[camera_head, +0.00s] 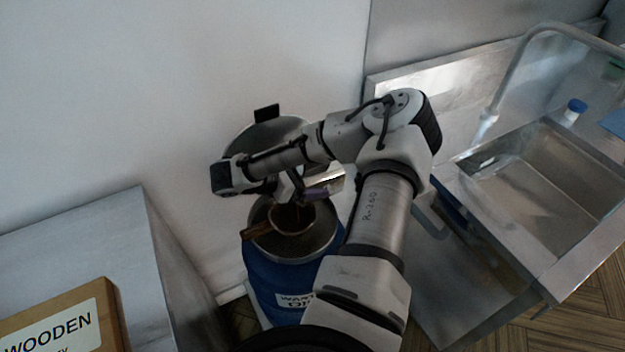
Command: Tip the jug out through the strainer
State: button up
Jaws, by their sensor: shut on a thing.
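A strainer (290,216) with a wooden handle (257,231) lies over the open top of a blue drum (268,283). My gripper (298,190) is over the strainer, shut on the jug (328,186). Only a small shiny metal part of the jug shows beside the fingers, and it looks tilted. Brown colour shows in the strainer below it; I cannot tell whether liquid is running. My arm hides most of the jug and the fingertips.
The drum's round lid (262,138) stands raised behind it against the wall. A steel counter (85,240) with a box marked "WOODEN" (60,325) is at left. A steel sink (545,190) with a tap (507,75) and a blue-capped bottle (572,112) is at right.

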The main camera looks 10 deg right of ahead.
jog(key=shift+s+a+h, duration=0.1)
jog(key=shift+a+h, duration=0.15)
jog(key=shift+h, duration=0.15)
jog(key=shift+a+r+t+h+p, duration=0.2)
jog(key=shift+r+t+h+p, duration=0.1)
jog(key=shift+r+p, duration=0.05)
jog(key=shift+s+a+r+h+p, duration=0.1)
jog(key=shift+a+r+h+p, duration=0.1)
jog(key=shift+a+h+p, duration=0.3)
jog(key=shift+s+a+f+t+h, duration=0.1)
jog(key=shift+s+a+t+h, duration=0.2)
jog(key=shift+t+h, duration=0.35)
jog(key=shift+f+h+b, duration=0.1)
jog(key=shift+h+b, duration=0.25)
jog(key=shift+b, duration=0.55)
jog(key=shift+b, duration=0.4)
jog(key=shift+s+a+h+b, duration=0.1)
jog(key=shift+a+h+b, duration=0.25)
jog(key=shift+b, duration=3.2)
jog(key=shift+r, duration=0.2)
notch_tip(320, 180, up, 5)
jog(key=p, duration=0.5)
jog(key=shift+r, duration=0.1)
